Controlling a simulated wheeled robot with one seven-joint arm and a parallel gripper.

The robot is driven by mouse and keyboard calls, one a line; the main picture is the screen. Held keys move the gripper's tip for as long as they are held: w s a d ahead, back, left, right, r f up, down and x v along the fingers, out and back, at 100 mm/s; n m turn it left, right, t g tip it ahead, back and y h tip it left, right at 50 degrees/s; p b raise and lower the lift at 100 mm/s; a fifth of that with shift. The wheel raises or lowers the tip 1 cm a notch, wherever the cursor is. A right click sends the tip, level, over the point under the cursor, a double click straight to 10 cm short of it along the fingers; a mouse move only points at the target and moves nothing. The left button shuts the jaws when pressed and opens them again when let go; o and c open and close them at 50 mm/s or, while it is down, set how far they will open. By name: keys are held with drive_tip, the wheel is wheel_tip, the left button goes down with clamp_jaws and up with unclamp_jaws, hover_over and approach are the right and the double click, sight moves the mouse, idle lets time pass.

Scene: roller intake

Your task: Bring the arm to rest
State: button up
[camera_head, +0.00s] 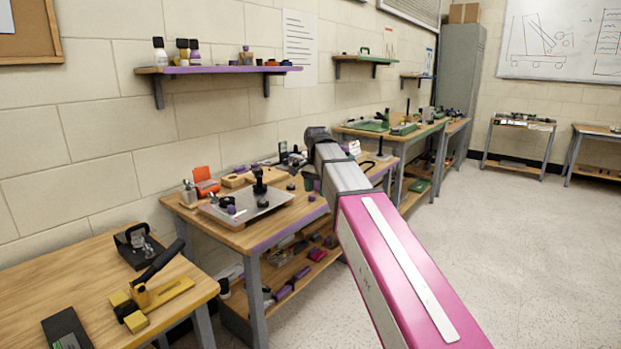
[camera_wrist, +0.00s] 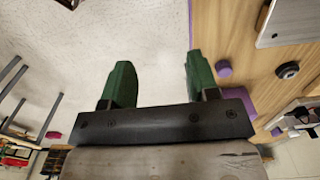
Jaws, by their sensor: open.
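My arm (camera_head: 400,270), with a magenta link and a grey section, reaches out over the purple-edged workbench in the head view. Its far end is close to that bench, and the fingers are hard to make out there. In the wrist view my gripper (camera_wrist: 158,82) shows two green fingers standing well apart. Nothing is between them. Behind the fingers the view shows pale floor, with the wooden bench top (camera_wrist: 228,25) beside the right finger.
The purple-edged bench (camera_head: 240,237) carries a metal tray (camera_head: 245,205), an orange item (camera_head: 205,182) and small parts. A purple shelf (camera_head: 220,69) hangs on the wall. Floor (camera_head: 540,250) at right is clear.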

drive_tip(key=s+d+f+n, duration=0.2)
drive_tip(key=s+d+f, duration=0.3)
drive_tip(key=f, duration=0.6)
drive_tip(key=s+d+f+n, duration=0.3)
drive_tip(key=s+d+f, duration=0.3)
drive_tip(key=f, duration=0.6)
drive_tip(key=s+d+f+n, duration=0.2)
drive_tip(key=s+d+f, duration=0.4)
drive_tip(key=f, duration=0.5)
drive_tip(key=shift+s+f+n, duration=0.35)
drive_tip(key=shift+n, duration=0.05)
